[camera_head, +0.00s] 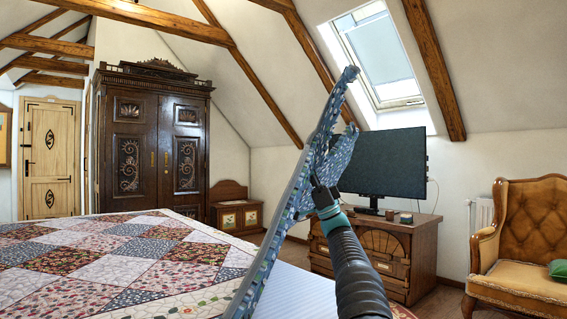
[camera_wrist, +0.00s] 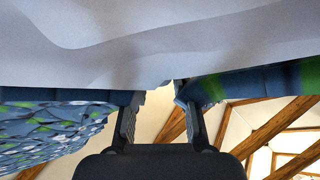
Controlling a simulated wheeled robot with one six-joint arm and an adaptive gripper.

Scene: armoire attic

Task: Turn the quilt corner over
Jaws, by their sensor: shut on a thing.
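The patchwork quilt (camera_head: 130,255) lies over the bed in the head view, in red, white and grey-blue squares. Its near right part is lifted as a tall, steep flap (camera_head: 312,165) showing a blue, patterned face. My gripper (camera_head: 323,188) is shut on this flap from the right, above the bed's edge. The flap's top sticks up well above the gripper. In the wrist view my gripper (camera_wrist: 156,98) has pale cloth (camera_wrist: 150,40) across its fingertips and blue-green patterned cloth (camera_wrist: 50,135) hanging at the left. The exact pinch is hidden by folds.
A white striped sheet (camera_head: 290,290) shows on the bed beneath the flap. Behind stand a wooden chest (camera_head: 420,255) with a monitor (camera_head: 385,162) and small jars. A brown armchair (camera_head: 525,240) is at the right, a dark armoire (camera_head: 150,145) at the back left.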

